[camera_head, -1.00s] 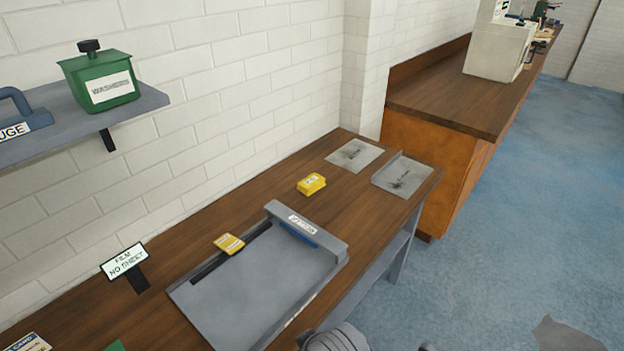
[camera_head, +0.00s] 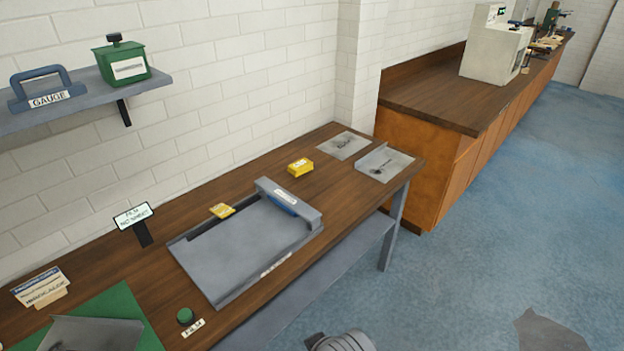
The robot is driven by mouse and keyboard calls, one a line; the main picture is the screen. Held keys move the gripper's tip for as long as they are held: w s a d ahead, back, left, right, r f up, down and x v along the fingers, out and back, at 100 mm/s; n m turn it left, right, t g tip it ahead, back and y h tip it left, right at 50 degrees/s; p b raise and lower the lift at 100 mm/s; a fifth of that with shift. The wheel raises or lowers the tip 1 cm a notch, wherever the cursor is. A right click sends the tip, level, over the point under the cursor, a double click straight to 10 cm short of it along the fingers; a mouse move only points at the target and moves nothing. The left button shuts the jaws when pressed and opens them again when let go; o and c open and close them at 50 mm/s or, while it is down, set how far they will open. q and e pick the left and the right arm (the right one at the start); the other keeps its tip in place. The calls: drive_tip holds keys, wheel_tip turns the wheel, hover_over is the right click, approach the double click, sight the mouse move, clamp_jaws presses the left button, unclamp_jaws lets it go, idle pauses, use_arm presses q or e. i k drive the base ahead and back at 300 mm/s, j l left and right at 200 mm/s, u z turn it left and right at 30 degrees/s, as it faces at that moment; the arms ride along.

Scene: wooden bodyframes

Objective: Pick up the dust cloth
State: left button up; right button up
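No item is clearly readable as the dust cloth. A flat yellow piece (camera_head: 222,210) with a pale label lies at the upper left edge of the grey tray, and a thicker yellow block (camera_head: 300,167) sits on the wooden bench behind the tray; either's label is too small to read. A flat grey irregular patch (camera_head: 555,330) shows on the blue floor at the lower right; I cannot tell if it is cloth or a stain. Neither of my grippers is in view; only a grey ribbed part of mine shows at the bottom edge.
The wooden bench (camera_head: 240,170) runs along the brick wall. A shelf (camera_head: 90,100) holds a green box and gauge. Blue floor is open right.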

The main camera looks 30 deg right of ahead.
sight(303, 165)
drive_tip(key=k+u, duration=0.3)
drive_tip(key=u, duration=0.15)
drive_tip(key=k+j+u, duration=0.15)
drive_tip(key=k+u, duration=0.15)
drive_tip(key=u, duration=0.2)
drive_tip(key=l+u, duration=0.45)
drive_tip(key=l, duration=3.5)
drive_tip(key=i, duration=0.05)
